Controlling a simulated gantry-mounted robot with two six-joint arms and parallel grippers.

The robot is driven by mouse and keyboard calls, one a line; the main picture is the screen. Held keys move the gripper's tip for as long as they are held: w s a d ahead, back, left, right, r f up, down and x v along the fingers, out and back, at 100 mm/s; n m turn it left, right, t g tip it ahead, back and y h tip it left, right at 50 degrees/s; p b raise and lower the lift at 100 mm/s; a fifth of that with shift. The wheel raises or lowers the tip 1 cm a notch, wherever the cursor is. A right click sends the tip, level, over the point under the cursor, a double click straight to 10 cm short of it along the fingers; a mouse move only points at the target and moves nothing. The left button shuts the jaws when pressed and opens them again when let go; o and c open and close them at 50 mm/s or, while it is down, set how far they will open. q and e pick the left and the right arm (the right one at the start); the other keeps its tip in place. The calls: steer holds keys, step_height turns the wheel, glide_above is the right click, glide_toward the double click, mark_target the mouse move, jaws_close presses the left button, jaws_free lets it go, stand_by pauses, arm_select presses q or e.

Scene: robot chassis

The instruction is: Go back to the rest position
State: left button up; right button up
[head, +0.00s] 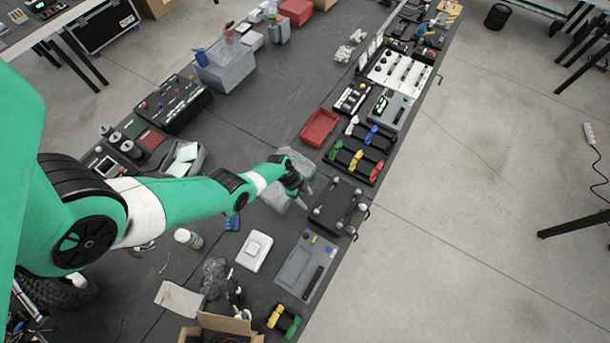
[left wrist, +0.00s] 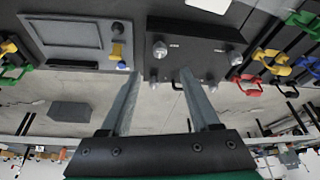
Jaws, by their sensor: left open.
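My left arm reaches in from the left in the head view, green and white. Its left gripper (head: 304,191) is above the long dark bench, over the near side of a black panel with silver knobs (head: 338,205). In the left wrist view the two grey fingers of the left gripper (left wrist: 158,82) are spread apart with nothing between them. The same black panel (left wrist: 190,60) shows just beyond the fingertips; whether they touch it I cannot tell. My right gripper is not in view.
A grey panel (head: 305,265) and a white box (head: 254,251) lie nearer on the bench. A red tray (head: 319,127) and a rack with coloured clips (head: 356,160) lie beyond the gripper. A grey bin (head: 224,70) stands farther back. The floor (head: 470,190) to the right is largely clear.

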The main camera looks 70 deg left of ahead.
arm_select(q)
steer(key=shift+s+a+r, duration=0.1)
steer(key=shift+s+r, duration=0.05)
steer(key=shift+r, duration=0.3)
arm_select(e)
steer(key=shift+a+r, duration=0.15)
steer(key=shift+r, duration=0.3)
